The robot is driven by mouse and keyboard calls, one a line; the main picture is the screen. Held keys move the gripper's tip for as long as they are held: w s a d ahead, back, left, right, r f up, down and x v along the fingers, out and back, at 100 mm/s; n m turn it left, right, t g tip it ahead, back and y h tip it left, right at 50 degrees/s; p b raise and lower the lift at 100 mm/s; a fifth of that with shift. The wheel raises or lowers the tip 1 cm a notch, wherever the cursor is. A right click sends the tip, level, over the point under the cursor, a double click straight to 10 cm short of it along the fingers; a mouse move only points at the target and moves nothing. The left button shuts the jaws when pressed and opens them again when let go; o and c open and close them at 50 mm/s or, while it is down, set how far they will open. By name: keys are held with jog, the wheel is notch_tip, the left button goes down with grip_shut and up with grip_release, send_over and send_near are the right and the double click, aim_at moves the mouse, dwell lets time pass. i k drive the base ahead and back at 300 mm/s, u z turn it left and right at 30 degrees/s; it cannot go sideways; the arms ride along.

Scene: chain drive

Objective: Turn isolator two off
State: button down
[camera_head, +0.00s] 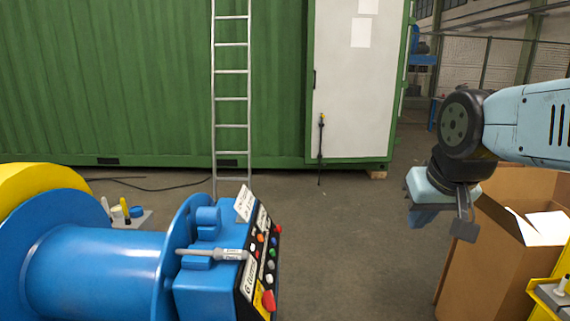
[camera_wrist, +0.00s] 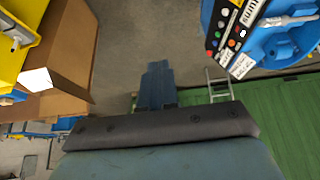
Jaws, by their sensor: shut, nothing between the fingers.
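A control panel (camera_head: 250,277) with several coloured buttons and white labels sits on the side of a blue drum machine (camera_head: 95,265) at the lower left. A red knob on a yellow plate (camera_head: 268,300) is at its near end. I cannot tell which control is isolator two; the labels are too small to read. The panel also shows at the upper right of the wrist view (camera_wrist: 228,35). My gripper (camera_head: 422,218) is shut and empty, hanging pointed down well to the right of the panel. Its blue fingers show together in the wrist view (camera_wrist: 157,70).
An open cardboard box (camera_head: 480,255) stands just right of my gripper, with a yellow stand (camera_head: 545,295) beside it. A ladder (camera_head: 232,95) leans on the green container (camera_head: 120,80) behind. The floor between panel and box is clear.

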aim_at(268, 300)
jog(key=z, duration=1.05)
jog(key=i, duration=1.6)
jog(key=u, duration=2.35)
jog(key=i, duration=0.4)
jog(key=u, duration=0.2)
